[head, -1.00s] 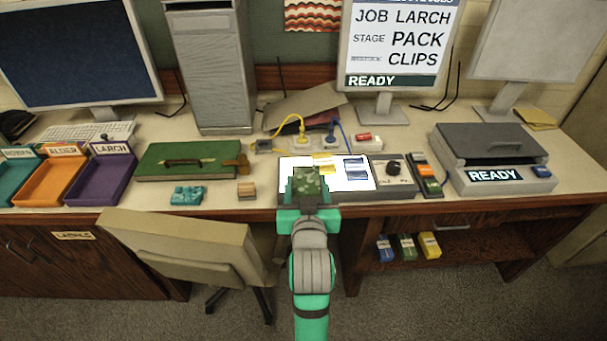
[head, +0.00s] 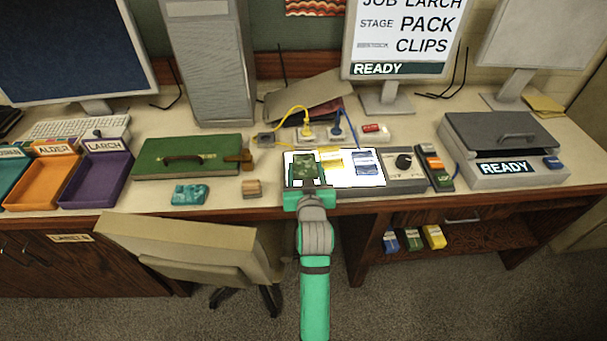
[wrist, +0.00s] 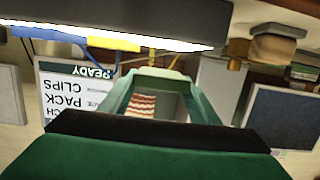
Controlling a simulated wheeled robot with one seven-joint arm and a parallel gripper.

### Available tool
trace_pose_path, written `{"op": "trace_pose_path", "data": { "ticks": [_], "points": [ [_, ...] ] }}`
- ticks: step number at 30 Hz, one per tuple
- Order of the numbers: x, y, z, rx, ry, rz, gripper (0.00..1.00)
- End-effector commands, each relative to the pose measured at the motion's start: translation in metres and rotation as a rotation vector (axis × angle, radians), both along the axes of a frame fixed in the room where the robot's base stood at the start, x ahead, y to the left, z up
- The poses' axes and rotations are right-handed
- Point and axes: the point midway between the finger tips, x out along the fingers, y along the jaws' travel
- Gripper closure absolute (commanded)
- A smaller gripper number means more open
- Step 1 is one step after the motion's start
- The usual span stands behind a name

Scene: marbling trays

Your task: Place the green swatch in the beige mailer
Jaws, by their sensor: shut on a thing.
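The green swatch (head: 306,167) is a dark green, mottled flat piece. In the head view it stands out from the far end of my teal gripper (head: 306,188), which is shut on it. It overlaps the left part of the lit white panel (head: 373,179); I cannot tell whether it touches the panel. The wrist view shows my gripper's teal fingers (wrist: 158,78), but I cannot make out the swatch there. A tan flat piece (head: 543,104) lies at the back right of the desk; I cannot tell whether it is the beige mailer.
Yellow (head: 333,160) and blue (head: 366,162) swatches lie on the panel. A control box with a knob (head: 405,170) stands right of it. The green case (head: 190,155), trays (head: 97,178) and press (head: 503,148) crowd the desktop. A beige chair (head: 185,250) stands left of my arm.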

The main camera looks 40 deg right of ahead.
Motion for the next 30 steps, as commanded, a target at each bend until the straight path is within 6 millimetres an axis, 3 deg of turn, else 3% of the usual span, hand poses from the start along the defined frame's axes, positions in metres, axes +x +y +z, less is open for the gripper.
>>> {"op": "trace_pose_path", "data": {
  "ticks": [10,25,26,27,30],
  "points": [
    [-0.001,-0.010,-0.038,0.001,0.002,-0.009,0.70],
    [-0.001,-0.010,-0.045,0.000,0.000,-0.009,0.70],
    [-0.001,-0.010,-0.045,0.000,0.000,-0.009,0.40],
    [0.000,-0.009,-0.045,0.001,0.001,-0.008,0.30],
    [0.000,-0.008,-0.045,0.002,0.001,-0.006,0.26]
  ]
}}
